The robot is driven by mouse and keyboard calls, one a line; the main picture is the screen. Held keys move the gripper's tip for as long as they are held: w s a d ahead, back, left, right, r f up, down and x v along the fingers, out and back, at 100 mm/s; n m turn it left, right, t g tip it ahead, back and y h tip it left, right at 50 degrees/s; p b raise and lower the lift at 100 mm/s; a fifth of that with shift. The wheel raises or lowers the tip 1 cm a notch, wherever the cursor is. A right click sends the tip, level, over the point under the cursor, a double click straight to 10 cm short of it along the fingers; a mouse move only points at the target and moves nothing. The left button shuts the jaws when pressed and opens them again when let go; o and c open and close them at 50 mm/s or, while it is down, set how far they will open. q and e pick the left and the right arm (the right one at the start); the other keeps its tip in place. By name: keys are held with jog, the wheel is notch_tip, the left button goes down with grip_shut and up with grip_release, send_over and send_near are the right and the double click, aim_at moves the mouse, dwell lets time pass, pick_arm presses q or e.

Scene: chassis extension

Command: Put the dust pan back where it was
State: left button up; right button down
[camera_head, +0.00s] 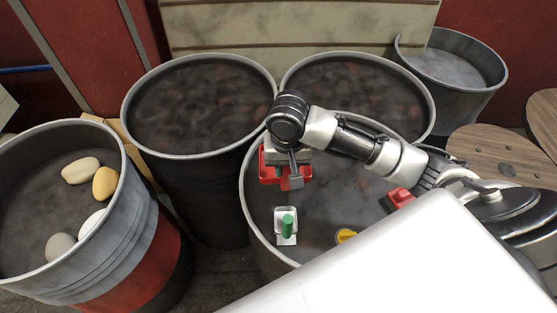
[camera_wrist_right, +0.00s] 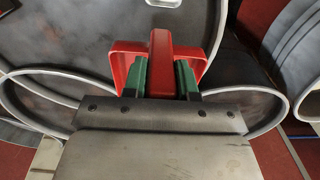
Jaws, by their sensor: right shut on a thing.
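The red dust pan (camera_head: 268,178) is in my right gripper (camera_head: 284,174), above the left part of the middle barrel's top (camera_head: 330,215). In the right wrist view the gripper's green fingers (camera_wrist_right: 161,80) are shut on both sides of the red handle (camera_wrist_right: 161,60), with the pan's red rim (camera_wrist_right: 122,58) around it. The gripper and wrist hide part of the pan in the head view. I cannot tell whether the pan touches the barrel top. My left gripper is not in view.
Two dark-topped barrels (camera_head: 200,105) (camera_head: 355,85) stand behind. A left barrel (camera_head: 30,215) holds several stones. Wooden round tops (camera_head: 500,155) lie right.

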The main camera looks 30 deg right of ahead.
jog(key=w+d+f, duration=0.1)
jog(key=w+f, duration=0.1)
jog(key=w, duration=0.1)
jog(key=w+d+f, duration=0.1)
jog(key=w, duration=0.2)
jog(key=w+f+p, duration=0.1)
jog(key=w+f, duration=0.1)
jog(key=w, duration=0.1)
jog(key=shift+w+d+f, duration=0.1)
jog(key=shift+d+f, duration=0.25)
jog(key=shift+d, duration=0.05)
notch_tip(320, 180, down, 3)
jog(key=shift+p, duration=0.5)
jog(key=shift+f, duration=0.5)
jog(key=c, duration=0.9)
grip_release()
jog(key=shift+f, duration=0.1)
notch_tip(320, 180, up, 12)
jog(key=shift+r+b, duration=0.15)
jog(key=shift+b, duration=0.55)
